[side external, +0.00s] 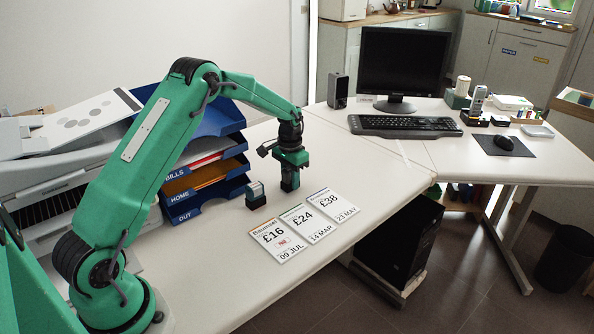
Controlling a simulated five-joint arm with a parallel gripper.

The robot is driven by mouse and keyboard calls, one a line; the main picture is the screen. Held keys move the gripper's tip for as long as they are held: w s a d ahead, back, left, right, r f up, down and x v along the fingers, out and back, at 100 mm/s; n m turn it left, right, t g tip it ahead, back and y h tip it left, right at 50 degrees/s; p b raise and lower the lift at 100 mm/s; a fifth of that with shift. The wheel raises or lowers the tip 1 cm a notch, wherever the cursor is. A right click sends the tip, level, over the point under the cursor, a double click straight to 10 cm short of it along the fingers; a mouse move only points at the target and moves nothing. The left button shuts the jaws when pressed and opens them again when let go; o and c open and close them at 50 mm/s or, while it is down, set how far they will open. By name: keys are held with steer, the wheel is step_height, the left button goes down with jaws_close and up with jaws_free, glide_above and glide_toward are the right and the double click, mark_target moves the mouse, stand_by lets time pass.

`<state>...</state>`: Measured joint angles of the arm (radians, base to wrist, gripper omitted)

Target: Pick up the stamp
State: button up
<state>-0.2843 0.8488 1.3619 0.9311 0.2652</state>
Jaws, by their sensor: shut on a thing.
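My gripper (289,182) is over the white desk, just behind the row of price cards, pointing down. It is shut on a small dark thing, which I take to be the stamp; the fingers hide most of it, and I cannot tell whether it touches the desk. A small dark block with a pale top (255,194) stands on the desk to the left of my gripper, apart from it.
Three cards, £16 (278,239), £24 (307,222) and £38 (331,206), lie in front; the £16 card bears a small red mark. Blue stacked trays (208,185) stand to the left. A keyboard (404,127) and monitor (402,65) are behind.

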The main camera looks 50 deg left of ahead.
steer(key=shift+r, duration=0.75)
step_height(320, 180, up, 2)
steer(key=shift+r, duration=0.15)
steer(key=s+d+r, duration=0.3)
steer(key=d+r, duration=0.4)
steer(key=d, duration=0.4)
steer(key=shift+d, duration=0.15)
steer(key=o, duration=0.4)
steer(key=shift+c, duration=1)
steer(key=w+d+f, duration=0.3)
steer(key=w+d, duration=0.1)
steer(key=w, duration=0.2)
steer(key=shift+w+d+f, duration=0.15)
steer(key=shift+w+d, duration=0.2)
steer(key=shift+w, duration=0.05)
